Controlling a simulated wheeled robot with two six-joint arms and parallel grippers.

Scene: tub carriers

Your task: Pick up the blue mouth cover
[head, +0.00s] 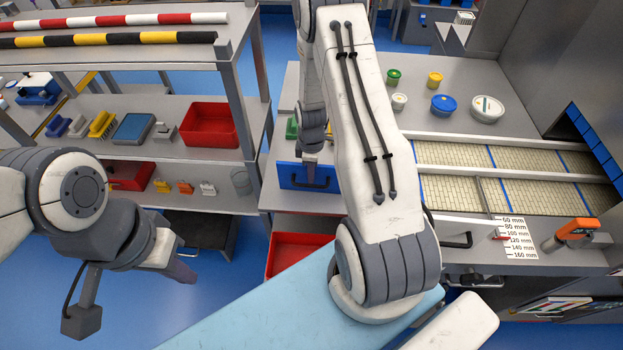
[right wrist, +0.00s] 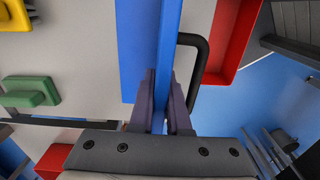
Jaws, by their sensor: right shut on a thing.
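The blue mouth cover (head: 289,177) is a flat blue panel with a black bar handle on the side facing me, standing upright at the left end of the grey bench. In the right wrist view the cover (right wrist: 167,32) shows edge-on, its handle to the right. My right gripper (head: 311,155) is above it, shut on its top edge; the fingers (right wrist: 161,100) lie on both sides of that edge. I cannot tell whether its bottom touches the bench. My left gripper (head: 182,270) hangs at the left, away from the cover; its fingers are unclear.
A green block (right wrist: 30,91) sits left of the cover. A red bin (head: 290,256) is below it. Several lidded tubs, including a blue one (head: 444,105), stand on the bench right of my arm. A shelf rack (head: 258,130) stands at the left.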

